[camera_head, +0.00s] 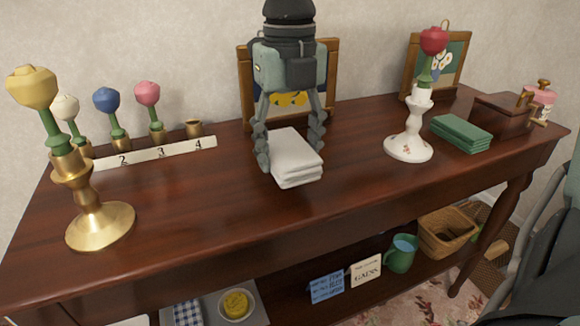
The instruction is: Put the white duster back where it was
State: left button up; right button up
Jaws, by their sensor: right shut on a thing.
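The white duster (297,164) is a folded, stacked white cloth at the middle of the dark wooden table. My right gripper (290,143) comes down from above with one finger on each side of the duster and is shut on it. The duster is at or just above the tabletop; I cannot tell whether it touches. A green folded cloth (461,133) lies on the table to the right. My left gripper is not in view.
A brass candlestick (100,225) stands front left, before a numbered strip (165,151) with flower holders. A white candlestick (409,145) stands right of the duster, near a wooden box (500,118). Framed pictures stand behind. The front middle of the tabletop (215,220) is clear.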

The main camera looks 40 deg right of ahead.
aim_at(290, 149)
notch_tip(290, 149, down, 4)
jog(key=shift+r, duration=0.1)
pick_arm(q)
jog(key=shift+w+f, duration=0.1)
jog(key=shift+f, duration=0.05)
pick_arm(e)
jog(key=shift+f, duration=0.2)
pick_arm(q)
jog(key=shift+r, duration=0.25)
pick_arm(e)
jog(key=o, duration=1)
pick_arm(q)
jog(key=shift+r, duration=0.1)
pick_arm(e)
jog(key=shift+r, duration=0.15)
jog(key=shift+r, duration=0.3)
pick_arm(q)
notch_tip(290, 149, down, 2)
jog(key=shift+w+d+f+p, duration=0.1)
jog(key=shift+p, duration=0.25)
pick_arm(e)
notch_tip(290, 149, up, 11)
jog(key=shift+r, duration=0.15)
